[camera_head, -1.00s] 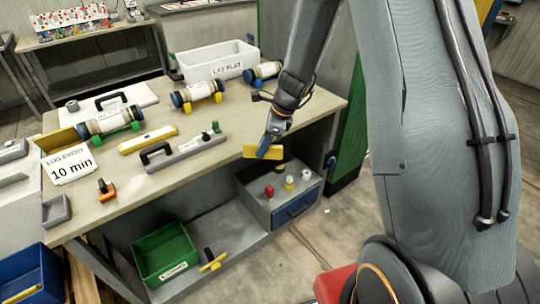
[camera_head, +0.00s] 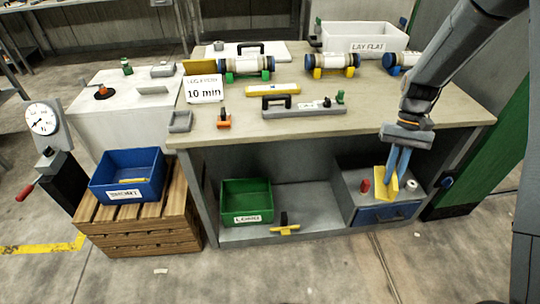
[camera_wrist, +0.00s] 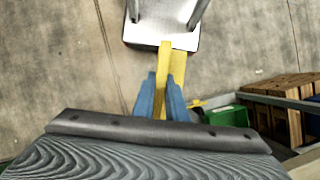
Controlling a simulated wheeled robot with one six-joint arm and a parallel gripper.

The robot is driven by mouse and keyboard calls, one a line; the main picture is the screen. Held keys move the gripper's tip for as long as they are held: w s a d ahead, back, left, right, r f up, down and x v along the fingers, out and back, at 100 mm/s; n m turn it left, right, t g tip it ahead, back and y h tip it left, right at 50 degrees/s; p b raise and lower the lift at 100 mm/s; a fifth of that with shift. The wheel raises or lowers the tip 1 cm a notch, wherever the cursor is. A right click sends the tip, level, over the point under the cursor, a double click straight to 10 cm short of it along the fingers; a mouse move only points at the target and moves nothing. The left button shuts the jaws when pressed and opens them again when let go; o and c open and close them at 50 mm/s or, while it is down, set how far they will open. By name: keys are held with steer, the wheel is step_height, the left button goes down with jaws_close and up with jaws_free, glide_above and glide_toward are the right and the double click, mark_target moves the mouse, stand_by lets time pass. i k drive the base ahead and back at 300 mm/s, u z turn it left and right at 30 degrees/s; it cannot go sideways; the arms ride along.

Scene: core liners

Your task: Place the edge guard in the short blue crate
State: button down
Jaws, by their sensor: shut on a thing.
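The edge guard (camera_head: 391,190) is a yellow angled strip, and it also shows in the wrist view (camera_wrist: 164,62). My gripper (camera_head: 398,172) is shut on it with blue fingers, which show in the wrist view (camera_wrist: 160,98). It hangs in front of the bench's right end, by the blue-drawer unit; whether it touches the unit is unclear. The short blue crate (camera_head: 97,188) stands far to the left on a wooden pallet, with a small label and a yellow strip inside. My gripper is well apart from it.
The pallet (camera_head: 155,240) stands left of the bench (camera_head: 225,130). A green crate (camera_head: 247,215) and another yellow piece (camera_head: 285,231) sit on the lower shelf. A dial gauge stand (camera_head: 42,120) is at far left. The floor in front is clear.

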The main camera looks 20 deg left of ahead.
mark_target(145, 174)
steer(key=k, duration=0.35)
steer(key=u, duration=2.85)
steer(key=i, duration=2.4)
steer(key=z, duration=2.1)
steer(key=i, duration=0.5)
steer(key=z, duration=0.05)
